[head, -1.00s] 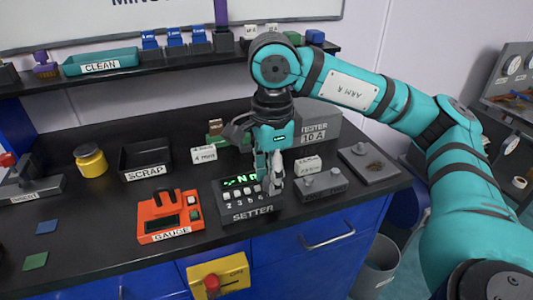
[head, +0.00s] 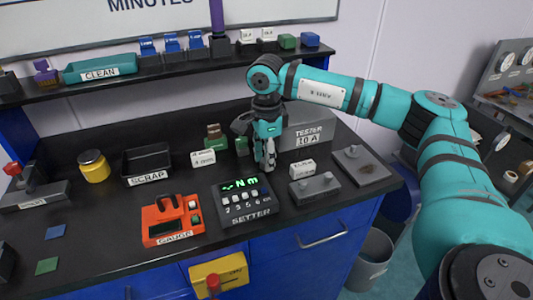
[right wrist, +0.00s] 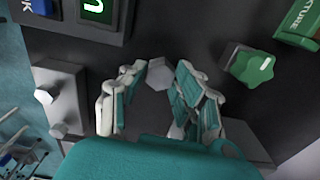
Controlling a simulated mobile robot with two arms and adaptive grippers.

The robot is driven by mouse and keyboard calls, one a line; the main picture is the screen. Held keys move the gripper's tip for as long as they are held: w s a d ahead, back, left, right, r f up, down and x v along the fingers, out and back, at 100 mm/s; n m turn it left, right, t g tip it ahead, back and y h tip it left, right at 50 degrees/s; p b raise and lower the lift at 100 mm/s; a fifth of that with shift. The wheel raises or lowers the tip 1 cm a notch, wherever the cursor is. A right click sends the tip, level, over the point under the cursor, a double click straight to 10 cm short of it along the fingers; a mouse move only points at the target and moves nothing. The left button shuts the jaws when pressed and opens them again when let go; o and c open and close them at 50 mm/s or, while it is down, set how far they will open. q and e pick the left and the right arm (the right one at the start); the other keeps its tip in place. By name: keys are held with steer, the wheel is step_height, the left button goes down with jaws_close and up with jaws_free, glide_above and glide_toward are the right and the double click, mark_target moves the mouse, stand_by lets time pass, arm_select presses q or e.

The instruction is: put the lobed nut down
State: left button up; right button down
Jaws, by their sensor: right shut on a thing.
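My right gripper (head: 266,166) points down just behind the setter (head: 245,200), near the black bench top. In the right wrist view its fingers (right wrist: 159,78) close around a pale grey, faceted piece (right wrist: 158,74), which I take for the lobed nut; its lobes are not clear. I cannot tell whether it touches the bench. A green lobed knob (right wrist: 250,67) sits on a grey block (right wrist: 232,55), apart from the fingers; green also shows beside the gripper in the head view (head: 241,146). My left gripper is not in view.
The tester (head: 308,130) is behind. The orange gauge (head: 170,220) and scrap bin (head: 147,163) are to the left.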

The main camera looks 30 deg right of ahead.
steer(key=shift+f, duration=0.1)
steer(key=c, duration=1.4)
jaws_free()
steer(key=shift+f, duration=0.1)
steer(key=shift+c, duration=0.2)
steer(key=o, duration=0.5)
steer(key=shift+r, duration=0.6)
step_height(320, 180, up, 11)
steer(key=shift+r+b, duration=0.15)
steer(key=shift+b, duration=0.6)
